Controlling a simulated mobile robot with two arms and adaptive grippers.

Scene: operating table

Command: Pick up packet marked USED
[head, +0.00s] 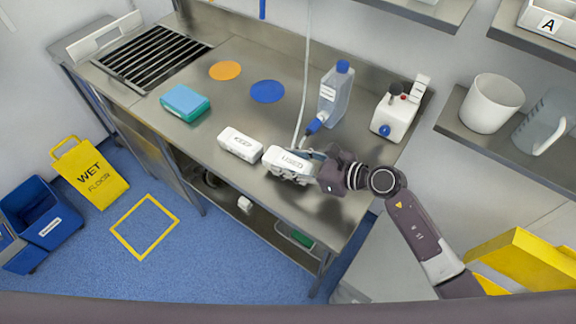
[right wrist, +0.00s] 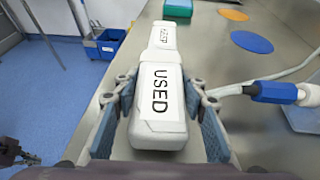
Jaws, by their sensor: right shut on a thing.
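The white packet marked USED (right wrist: 158,105) lies on the steel table between the fingers of my right gripper (right wrist: 160,118), which is shut on its two long sides. In the head view the USED packet (head: 287,162) is near the table's front edge, and my right gripper (head: 318,165) reaches it from the right, hiding part of it. A second white packet (head: 240,144) lies just to its left. It shows beyond the USED packet in the right wrist view (right wrist: 162,35), and its label is hard to read.
A clear bottle with a blue cap (head: 333,95) and a white device (head: 396,115) stand behind the gripper. A blue connector on a white cable (head: 313,127) lies close to it. A teal box (head: 185,104), orange disc (head: 225,70) and blue disc (head: 267,91) lie further left.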

